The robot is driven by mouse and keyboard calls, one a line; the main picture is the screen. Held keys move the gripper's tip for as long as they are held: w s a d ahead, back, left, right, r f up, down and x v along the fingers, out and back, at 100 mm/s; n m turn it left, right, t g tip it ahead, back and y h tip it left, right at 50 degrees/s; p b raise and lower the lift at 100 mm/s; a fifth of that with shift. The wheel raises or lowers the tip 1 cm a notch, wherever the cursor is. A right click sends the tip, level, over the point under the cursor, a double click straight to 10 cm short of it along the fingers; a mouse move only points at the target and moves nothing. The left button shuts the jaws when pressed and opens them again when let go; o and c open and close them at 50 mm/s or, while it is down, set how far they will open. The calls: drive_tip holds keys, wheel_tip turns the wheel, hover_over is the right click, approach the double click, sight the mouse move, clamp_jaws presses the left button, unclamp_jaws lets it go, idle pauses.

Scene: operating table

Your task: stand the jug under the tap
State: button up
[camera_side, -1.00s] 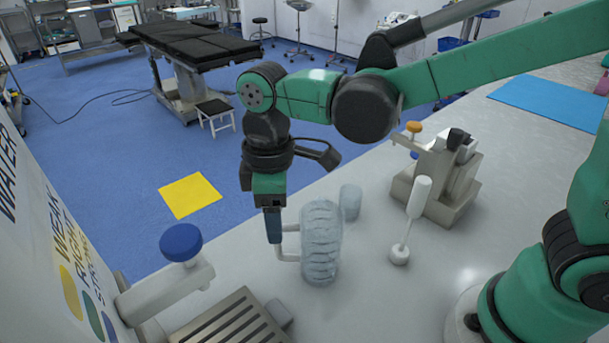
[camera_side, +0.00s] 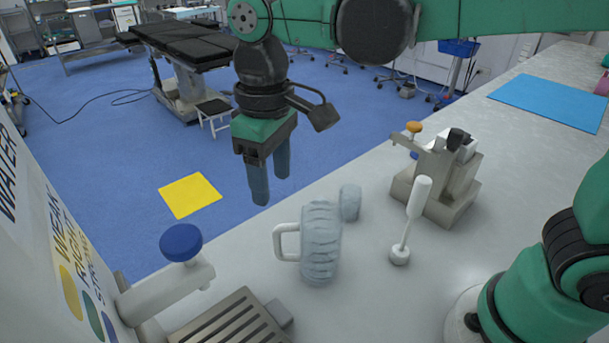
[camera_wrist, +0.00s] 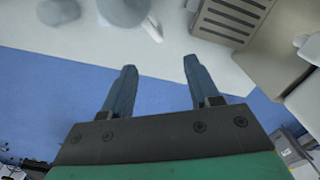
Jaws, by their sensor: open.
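The jug (camera_side: 321,243) is a pale, ribbed, clear vessel that stands upright on the grey counter, its white handle (camera_side: 286,242) pointing left. In the wrist view the jug (camera_wrist: 124,10) is cut off at the top edge, with its handle (camera_wrist: 153,30) to the right. The tap (camera_side: 180,275) is a pale spout with a blue knob (camera_side: 181,242) on the left, above a slatted drip tray (camera_side: 222,326). My gripper (camera_side: 271,190) is open and empty, above and left of the jug, apart from it. Its two blue fingers (camera_wrist: 158,78) show spread apart in the wrist view.
A small clear cup (camera_side: 349,203) stands just behind the jug. A white upright tool (camera_side: 409,222) and a beige device with an orange knob (camera_side: 440,180) stand to the right. A blue mat (camera_side: 553,101) lies at the far right. The counter between jug and drip tray is clear.

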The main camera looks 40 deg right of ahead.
sight(277, 226)
drive_tip(key=m, duration=1.2)
drive_tip(key=shift+m, duration=0.4)
drive_tip(key=m, duration=0.6)
drive_tip(key=shift+m, duration=0.4)
drive_tip(key=m, duration=0.2)
drive_tip(key=shift+m, duration=0.4)
drive_tip(key=m, duration=0.5)
drive_tip(key=shift+m, duration=0.5)
wheel_tip(277, 226, down, 4)
drive_tip(key=shift+f, duration=3.3)
drive_tip(key=shift+c, duration=0.2)
clamp_jaws()
